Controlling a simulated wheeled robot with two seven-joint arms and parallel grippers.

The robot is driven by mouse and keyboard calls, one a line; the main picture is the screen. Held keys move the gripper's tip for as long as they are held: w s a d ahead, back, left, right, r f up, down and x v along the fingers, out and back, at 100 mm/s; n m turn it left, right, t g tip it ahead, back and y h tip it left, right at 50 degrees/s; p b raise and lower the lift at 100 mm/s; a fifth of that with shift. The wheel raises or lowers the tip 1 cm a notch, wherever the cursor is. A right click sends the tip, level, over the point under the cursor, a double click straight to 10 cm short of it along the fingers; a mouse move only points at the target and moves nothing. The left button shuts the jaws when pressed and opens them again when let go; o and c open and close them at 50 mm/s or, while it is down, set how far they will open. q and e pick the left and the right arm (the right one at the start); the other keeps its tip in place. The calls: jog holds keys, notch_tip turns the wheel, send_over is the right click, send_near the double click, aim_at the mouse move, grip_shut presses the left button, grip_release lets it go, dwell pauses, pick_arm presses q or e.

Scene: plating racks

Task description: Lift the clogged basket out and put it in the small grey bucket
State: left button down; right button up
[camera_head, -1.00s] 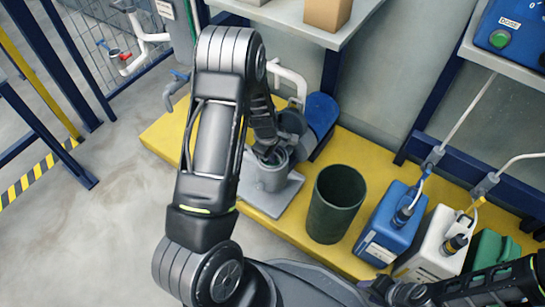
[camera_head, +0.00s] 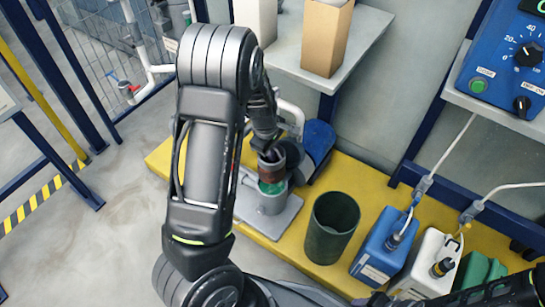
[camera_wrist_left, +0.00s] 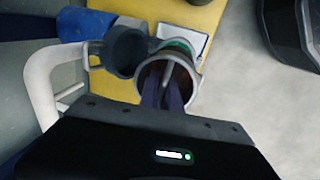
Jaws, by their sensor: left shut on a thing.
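The basket (camera_head: 272,168) is a small cylinder with a brownish, dirty wall and grey rim. My left gripper (camera_head: 266,145) is shut on it from above. It is raised at the mouth of the grey strainer housing (camera_head: 268,203), where a green ring shows below it. In the left wrist view the fingers (camera_wrist_left: 166,92) reach into the round rim of the basket (camera_wrist_left: 198,82). I cannot tell if its bottom has cleared the housing. The dark grey-green bucket (camera_head: 330,228) stands upright to the right, apparently empty. My right arm shows at lower right; its fingertips are unclear.
The open round lid (camera_wrist_left: 126,50) and white pipe (camera_wrist_left: 45,85) sit close beside the gripper. Blue (camera_head: 383,245) and white (camera_head: 428,265) canisters stand right of the bucket. A shelf with a cardboard box (camera_head: 326,38) is above. Yellow platform between housing and bucket is clear.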

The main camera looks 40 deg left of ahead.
pick_arm(q)
jog(key=shift+r, duration=0.4)
jog(key=shift+f, duration=0.1)
dwell(0.3)
jog(key=shift+f+b, duration=1.5)
jog(key=shift+f, duration=0.7)
